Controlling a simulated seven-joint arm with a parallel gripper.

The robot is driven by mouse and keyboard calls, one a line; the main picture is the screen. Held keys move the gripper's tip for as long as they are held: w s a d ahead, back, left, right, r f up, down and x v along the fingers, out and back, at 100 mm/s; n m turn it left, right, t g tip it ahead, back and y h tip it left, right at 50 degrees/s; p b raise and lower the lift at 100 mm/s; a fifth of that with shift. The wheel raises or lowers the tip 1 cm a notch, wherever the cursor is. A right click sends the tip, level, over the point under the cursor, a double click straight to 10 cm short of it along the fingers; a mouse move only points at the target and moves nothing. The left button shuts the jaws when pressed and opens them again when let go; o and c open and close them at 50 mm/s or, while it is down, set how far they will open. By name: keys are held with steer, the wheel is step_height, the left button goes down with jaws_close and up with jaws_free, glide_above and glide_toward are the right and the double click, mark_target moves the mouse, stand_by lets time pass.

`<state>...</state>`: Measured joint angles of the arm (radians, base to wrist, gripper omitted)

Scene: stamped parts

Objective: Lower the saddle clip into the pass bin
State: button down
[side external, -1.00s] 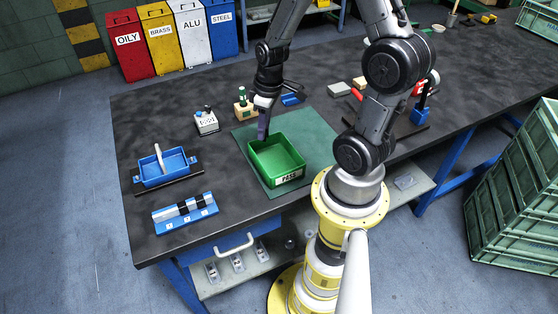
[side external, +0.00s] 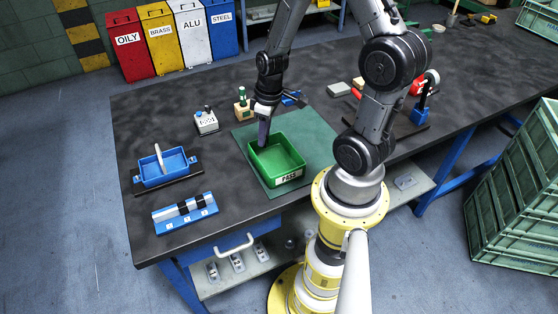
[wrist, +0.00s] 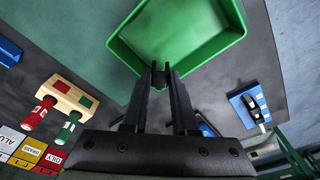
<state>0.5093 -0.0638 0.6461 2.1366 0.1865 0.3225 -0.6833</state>
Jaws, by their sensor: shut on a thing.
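The green pass bin (side external: 272,181) sits on a green mat (side external: 318,150) on the dark bench, with a PASS label on its front; it looks empty. In the wrist view the bin (wrist: 200,58) lies just ahead of the fingertips. My gripper (side external: 263,143) points down at the bin's back left rim; it also shows in the wrist view (wrist: 160,68). Its fingers are close together around a small dark piece, the saddle clip (wrist: 160,77), mostly hidden between the fingertips. I cannot tell how far the tips are above the rim.
A wooden block with red and green plungers (wrist: 65,100) stands behind the bin. The mat's right part is clear.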

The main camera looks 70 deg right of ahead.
mark_target(263, 157)
steer(key=shift+f, duration=2.55)
stand_by(1.5)
steer(key=c, duration=0.6)
jaws_free()
step_height(263, 157, up, 14)
steer(key=s, duration=0.2)
steer(key=w+a+r+n+t, duration=0.2)
steer(key=a+r+n+t, duration=0.1)
steer(key=a+r, duration=0.55)
steer(key=s+a+r+m+t, duration=0.1)
steer(key=s+a+r+m, duration=0.2)
steer(key=s, duration=0.6)
steer(key=shift+a+r, duration=0.55)
steer(key=shift+r, duration=0.25)
